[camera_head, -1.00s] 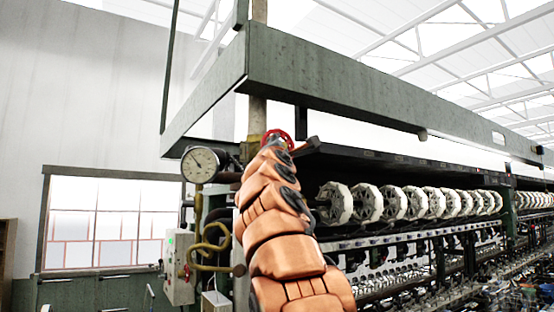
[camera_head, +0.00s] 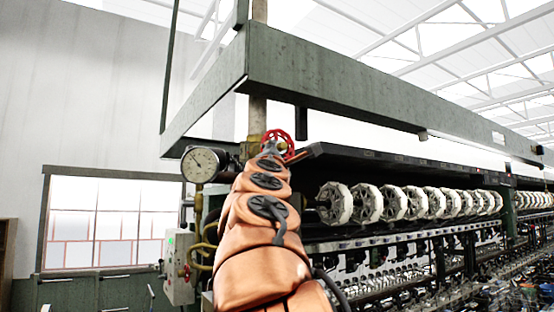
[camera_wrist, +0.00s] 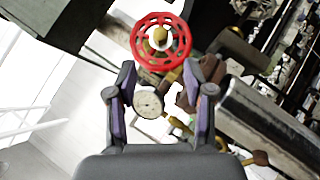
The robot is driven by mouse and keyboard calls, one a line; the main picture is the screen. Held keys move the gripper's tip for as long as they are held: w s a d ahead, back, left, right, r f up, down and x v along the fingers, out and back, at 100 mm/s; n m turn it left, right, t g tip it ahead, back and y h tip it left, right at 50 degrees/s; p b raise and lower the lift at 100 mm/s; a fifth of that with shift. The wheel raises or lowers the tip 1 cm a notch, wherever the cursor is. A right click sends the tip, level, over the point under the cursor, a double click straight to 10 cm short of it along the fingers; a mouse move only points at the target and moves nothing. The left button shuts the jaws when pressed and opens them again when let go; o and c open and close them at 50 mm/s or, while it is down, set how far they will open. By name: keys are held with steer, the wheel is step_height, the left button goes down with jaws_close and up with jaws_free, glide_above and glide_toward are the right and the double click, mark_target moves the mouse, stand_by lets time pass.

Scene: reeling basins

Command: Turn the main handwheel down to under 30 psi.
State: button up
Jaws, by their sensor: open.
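The red main handwheel (camera_head: 277,143) is partly hidden behind my arm's end in the head view. In the wrist view the handwheel (camera_wrist: 160,41) shows whole, with a yellowish hub, beyond and above the fingertips. My gripper (camera_wrist: 159,82) is open and empty, its two fingers apart, not visibly touching the wheel.
A green overhead beam (camera_head: 340,85) runs above the arm. A row of white reels (camera_head: 384,203) lies to the right. A grey control box (camera_head: 180,268) with a small red wheel stands at lower left. A thick grey pipe (camera_wrist: 262,118) runs right of the gripper.

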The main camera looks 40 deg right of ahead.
mark_target(285, 147)
steer(key=shift+s+a+f, duration=0.3)
steer(key=shift+s+a, duration=0.1)
steer(key=shift+s, duration=0.1)
steer(key=w+d+r+n+t+y+b, duration=0.25)
steer(key=w+n+t+y+b, duration=0.4)
steer(key=n, duration=0.35)
steer(key=s+d+f+n+t+y+b, duration=0.4)
steer(key=s+d+n+y+b, duration=0.15)
steer(key=n+y, duration=0.6)
steer(key=w+r+p, duration=0.2)
steer(key=p, duration=0.1)
steer(key=w+r+n+h+p, duration=0.1)
steer(key=w+p, duration=0.1)
steer(key=p, duration=0.1)
steer(key=w+r+n+p, duration=0.1)
steer(key=w+r+p, duration=0.1)
steer(key=p, duration=0.1)
steer(key=shift+w+d+r+g, duration=0.1)
steer(key=shift+w+r+g, duration=0.15)
steer(key=shift+r, duration=0.1)
